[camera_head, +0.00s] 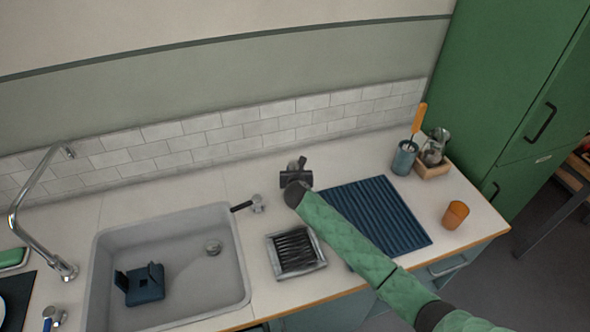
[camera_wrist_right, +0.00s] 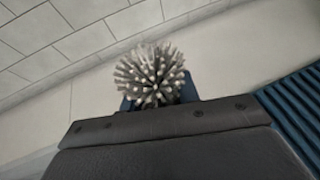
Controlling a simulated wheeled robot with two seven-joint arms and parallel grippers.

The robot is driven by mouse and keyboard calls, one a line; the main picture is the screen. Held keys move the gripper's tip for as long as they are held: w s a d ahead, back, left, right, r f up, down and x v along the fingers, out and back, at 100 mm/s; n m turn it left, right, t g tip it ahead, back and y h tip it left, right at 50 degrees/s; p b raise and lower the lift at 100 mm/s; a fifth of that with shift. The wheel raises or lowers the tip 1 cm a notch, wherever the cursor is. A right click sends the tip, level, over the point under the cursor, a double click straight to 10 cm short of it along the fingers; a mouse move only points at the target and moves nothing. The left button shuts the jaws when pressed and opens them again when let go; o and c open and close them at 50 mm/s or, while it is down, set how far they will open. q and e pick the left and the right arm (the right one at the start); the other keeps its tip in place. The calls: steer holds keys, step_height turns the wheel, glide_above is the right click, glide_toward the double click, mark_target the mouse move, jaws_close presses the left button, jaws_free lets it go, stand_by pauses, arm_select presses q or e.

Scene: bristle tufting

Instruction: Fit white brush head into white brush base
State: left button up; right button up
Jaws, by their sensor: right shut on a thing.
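The brush head, a round ball of pale grey-white bristles (camera_wrist_right: 152,75), shows in the right wrist view just beyond the gripper body. My right gripper (camera_head: 298,168) is shut on it, above the counter near the tiled wall, left of the blue drying mat. In the head view the bristles are too small to make out clearly. A black handle with a pale grey-white end (camera_head: 257,203) is at the sink's right rim; I cannot tell whether it is the white brush base. The head is apart from it. My left gripper is not in view.
The sink (camera_head: 190,290) holds a dark blue caddy (camera_head: 145,288). A grey rack with black slats (camera_head: 295,250) sits right of the sink. A ribbed blue mat (camera_head: 375,215), an orange cup (camera_head: 455,215) and a blue pot with an orange-handled tool (camera_head: 404,158) stand further right.

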stand_by(0.3)
steer(key=o, duration=1.1)
